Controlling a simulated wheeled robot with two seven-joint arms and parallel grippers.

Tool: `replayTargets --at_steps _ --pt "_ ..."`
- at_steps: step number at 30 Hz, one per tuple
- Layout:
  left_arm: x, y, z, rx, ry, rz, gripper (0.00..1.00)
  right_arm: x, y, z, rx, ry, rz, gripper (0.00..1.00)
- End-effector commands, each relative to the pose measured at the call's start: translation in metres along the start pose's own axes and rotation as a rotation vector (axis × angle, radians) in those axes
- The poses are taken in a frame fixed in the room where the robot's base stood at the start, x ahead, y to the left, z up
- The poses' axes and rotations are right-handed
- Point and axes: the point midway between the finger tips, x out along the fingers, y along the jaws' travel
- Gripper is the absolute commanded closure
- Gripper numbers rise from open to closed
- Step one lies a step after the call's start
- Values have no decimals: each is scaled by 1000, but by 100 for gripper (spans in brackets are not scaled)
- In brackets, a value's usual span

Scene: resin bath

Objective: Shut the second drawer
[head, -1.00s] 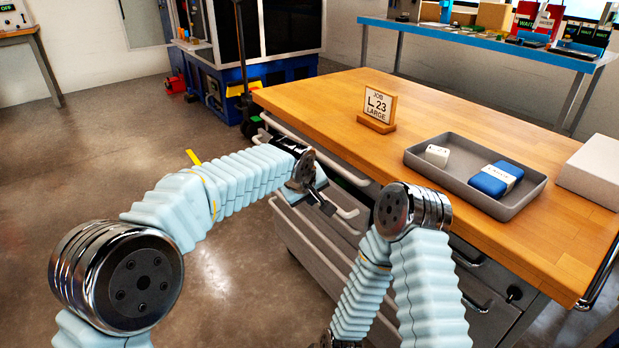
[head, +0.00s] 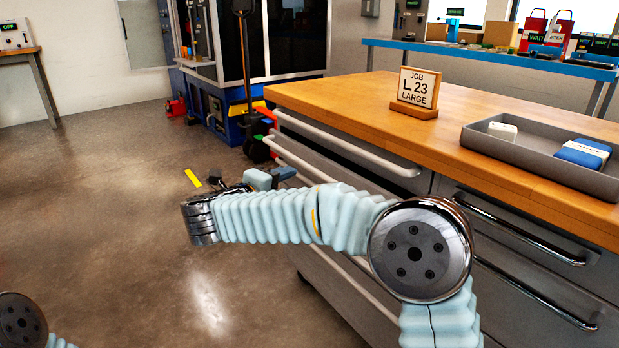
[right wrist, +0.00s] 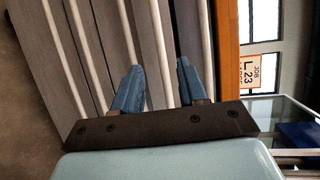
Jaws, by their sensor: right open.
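The drawer unit under the wooden bench top has long pale handles on its left bank of drawers. The second drawer's handle (head: 296,158) lies below the top drawer's handle (head: 345,141); my right arm hides much of the lower fronts, and I cannot tell exactly how far the second drawer stands out. My right gripper (head: 278,176) is in front of this bank, towards its far end. In the right wrist view its two blue fingers (right wrist: 158,86) are apart and empty, pointing at the drawer fronts and handles. My left gripper is out of view; only a left arm joint shows.
On the bench top (head: 370,105) stand a job sign (head: 418,88) reading L 23 LARGE and a grey tray (head: 545,157) with a white and a blue item. A blue-framed machine (head: 225,110) stands beyond the bench.

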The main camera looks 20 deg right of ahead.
Motion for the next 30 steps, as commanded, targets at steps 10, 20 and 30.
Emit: replayTargets --at_steps 10,20,30 --pt "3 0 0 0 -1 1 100 80 1 0 -3 2 0 58" --pt "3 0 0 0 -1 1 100 111 1 0 -5 -1 -1 58" --pt "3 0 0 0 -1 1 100 111 1 1 -5 -2 -1 74"
